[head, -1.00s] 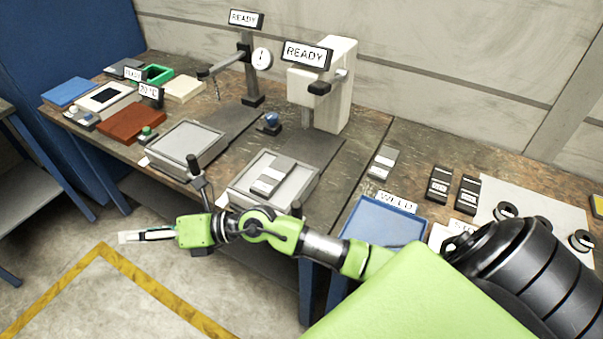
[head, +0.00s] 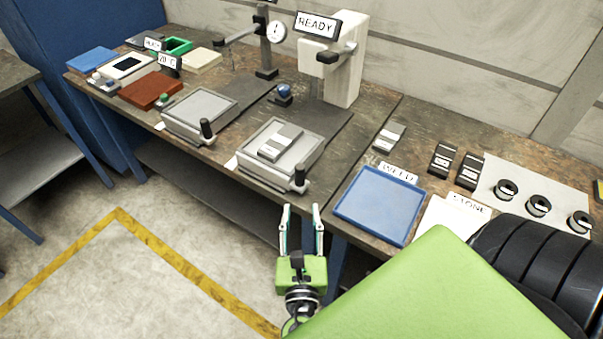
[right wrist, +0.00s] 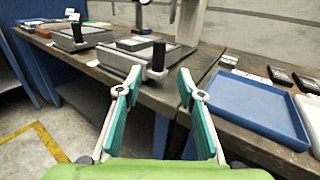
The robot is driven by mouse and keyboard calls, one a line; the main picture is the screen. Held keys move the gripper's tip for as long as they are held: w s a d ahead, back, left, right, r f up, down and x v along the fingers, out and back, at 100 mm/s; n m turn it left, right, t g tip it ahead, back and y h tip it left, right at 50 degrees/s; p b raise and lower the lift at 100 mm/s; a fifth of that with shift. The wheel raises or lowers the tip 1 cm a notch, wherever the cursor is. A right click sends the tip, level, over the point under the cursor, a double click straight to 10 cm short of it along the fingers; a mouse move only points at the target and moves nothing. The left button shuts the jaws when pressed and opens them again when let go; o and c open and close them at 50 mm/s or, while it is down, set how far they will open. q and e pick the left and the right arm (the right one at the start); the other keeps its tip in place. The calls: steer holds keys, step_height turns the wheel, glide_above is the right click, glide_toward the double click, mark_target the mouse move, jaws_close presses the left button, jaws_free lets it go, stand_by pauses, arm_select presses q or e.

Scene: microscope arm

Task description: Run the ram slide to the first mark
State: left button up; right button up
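A white press column (head: 346,75) with a READY sign (head: 318,25) stands at the back of the bench. In front of it is a grey slide plate (head: 272,155) carrying a grey block (head: 281,141). An upright black knob (head: 299,180) stands at the slide's front right corner; it also shows in the right wrist view (right wrist: 158,56). I cannot make out any marks. My right gripper (head: 301,210) is open and empty, in front of the bench edge, below and apart from the knob. In the right wrist view its fingers (right wrist: 160,75) frame the knob beyond them. My left gripper is not in view.
A second slide (head: 200,112) with its own black knob (head: 207,128) lies to the left, under a dial gauge stand (head: 265,45). A blue tray (head: 380,205) is at the right. Several blocks and black rings lie farther right. The floor before the bench is clear.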

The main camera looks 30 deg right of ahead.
mark_target(300, 176)
steer(key=p+x, duration=0.3)
steer(key=x, duration=1)
steer(key=shift+w+d, duration=0.1)
steer(key=shift+w, duration=0.15)
jaws_close()
